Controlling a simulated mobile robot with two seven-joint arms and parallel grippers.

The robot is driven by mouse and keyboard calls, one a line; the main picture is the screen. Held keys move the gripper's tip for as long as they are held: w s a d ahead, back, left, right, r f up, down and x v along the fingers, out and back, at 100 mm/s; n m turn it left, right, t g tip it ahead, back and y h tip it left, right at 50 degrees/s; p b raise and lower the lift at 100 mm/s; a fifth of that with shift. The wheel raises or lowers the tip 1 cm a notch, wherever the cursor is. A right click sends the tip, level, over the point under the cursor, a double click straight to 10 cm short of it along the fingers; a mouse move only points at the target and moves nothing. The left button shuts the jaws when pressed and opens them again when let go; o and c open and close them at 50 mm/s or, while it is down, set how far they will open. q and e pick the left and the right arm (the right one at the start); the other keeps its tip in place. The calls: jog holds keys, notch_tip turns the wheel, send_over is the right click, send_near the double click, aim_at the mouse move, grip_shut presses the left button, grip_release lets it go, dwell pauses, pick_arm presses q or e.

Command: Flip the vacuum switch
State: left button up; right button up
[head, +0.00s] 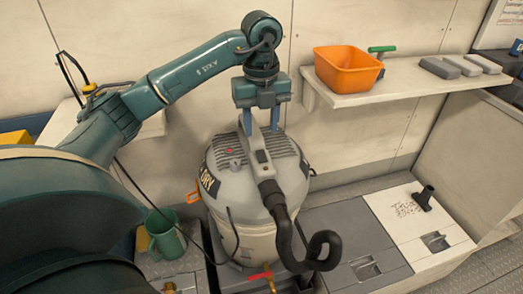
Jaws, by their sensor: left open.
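The vacuum (222,214) is a grey canister with a ribbed top and a dark label with white letters, standing in the middle of the head view. A grey handle block with a dark panel (262,157) rises from its top. A small red button (229,151) and a small round knob (235,163) sit left of the handle; I cannot tell which part is the switch. My left gripper (262,121) is open and points down over the handle, its two blue fingers on either side of the handle's upper end. Contact cannot be told. My right gripper is not in view.
A black hose (284,235) curls from the vacuum's front. A shelf (400,84) at the right holds an orange bin (347,70) and several grey blocks (440,67). A green mug (165,234) stands lower left. A black nozzle (423,198) lies on the white panel at right.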

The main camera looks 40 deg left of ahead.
aim_at(261, 155)
pick_arm(q)
notch_tip(261, 155, down, 7)
dwell(0.3)
jog(key=shift+c, duration=0.5)
grip_shut()
jog(key=shift+a+r+p, duration=0.1)
jog(key=shift+r+p, duration=0.05)
jog(key=shift+p, duration=0.2)
jog(key=shift+w+g+h, duration=0.1)
jog(key=shift+g+h, duration=0.3)
jog(key=shift+h, duration=0.1)
jog(key=shift+o, duration=0.5)
grip_release()
notch_tip(261, 155, up, 13)
jog(key=w+a+p, duration=0.1)
jog(key=p, duration=0.1)
jog(key=shift+a, duration=0.2)
